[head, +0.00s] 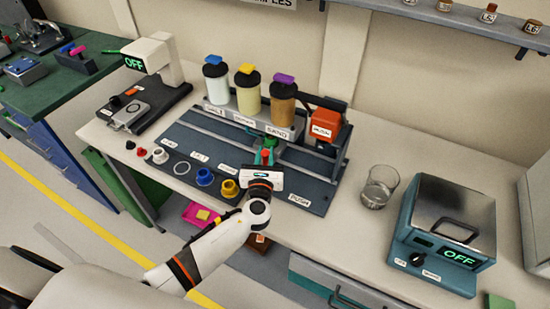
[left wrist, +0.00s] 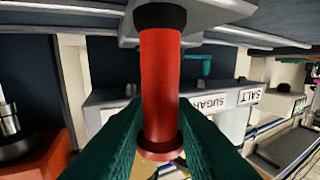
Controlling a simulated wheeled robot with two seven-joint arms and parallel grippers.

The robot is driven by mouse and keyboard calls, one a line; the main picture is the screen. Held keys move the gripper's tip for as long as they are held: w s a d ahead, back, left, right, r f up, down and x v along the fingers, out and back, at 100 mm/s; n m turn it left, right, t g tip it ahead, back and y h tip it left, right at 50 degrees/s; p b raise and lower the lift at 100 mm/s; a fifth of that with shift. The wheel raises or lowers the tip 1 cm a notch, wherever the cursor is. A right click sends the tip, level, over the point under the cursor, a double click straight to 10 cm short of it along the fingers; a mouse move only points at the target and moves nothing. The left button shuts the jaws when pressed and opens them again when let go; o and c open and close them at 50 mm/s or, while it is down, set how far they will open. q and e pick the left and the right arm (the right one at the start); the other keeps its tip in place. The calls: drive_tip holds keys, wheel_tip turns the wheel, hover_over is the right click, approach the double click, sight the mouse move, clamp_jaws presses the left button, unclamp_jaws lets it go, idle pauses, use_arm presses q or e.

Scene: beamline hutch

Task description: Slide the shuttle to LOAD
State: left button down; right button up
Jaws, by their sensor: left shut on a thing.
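The shuttle's red handle (head: 266,155) stands on the dark rail station (head: 190,133), around the middle of its length. In the left wrist view the upright-looking red cylinder (left wrist: 161,85) with a dark end fills the middle. My left gripper (head: 266,160) is shut on this handle, with its green fingers on both sides. The gripper and wrist hide most of the shuttle's body in the head view. The small front labels are too small to read, so I cannot tell which is LOAD. My right gripper is not in view.
Three lidded jars (head: 247,95) stand behind the rails, beside an orange box (head: 325,124). Coloured rings and cups (head: 204,177) line the station's front. A glass beaker (head: 379,187) and teal hotplate (head: 443,235) stand to the right. A scope-like device (head: 150,60) stands left.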

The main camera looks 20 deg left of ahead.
use_arm(q)
drive_tip(key=a, duration=0.4)
drive_tip(key=w+a+b, duration=0.1)
drive_tip(key=a, duration=0.4)
drive_tip(key=w+a+b, duration=0.1)
drive_tip(key=a, duration=0.4)
drive_tip(key=shift+a+f, duration=0.1)
drive_tip(key=shift+a, duration=0.1)
drive_tip(key=a+b, duration=0.2)
drive_tip(key=a, duration=0.3)
drive_tip(key=w+a+b, duration=0.1)
drive_tip(key=a+b, duration=0.2)
drive_tip(key=a, duration=0.2)
drive_tip(key=w+a+b, duration=0.1)
drive_tip(key=a+b, duration=0.1)
drive_tip(key=a, duration=0.4)
drive_tip(key=shift+w, duration=0.1)
drive_tip(key=shift+a+b, duration=0.4)
drive_tip(key=shift+a, duration=0.15)
drive_tip(key=shift+a+r, duration=0.1)
drive_tip(key=shift+r, duration=0.1)
drive_tip(key=c, duration=1.5)
unclamp_jaws()
drive_tip(key=shift+o, duration=0.6)
drive_tip(key=shift+w+a+f, duration=0.1)
drive_tip(key=shift+a, duration=0.1)
drive_tip(key=shift+d, duration=0.1)
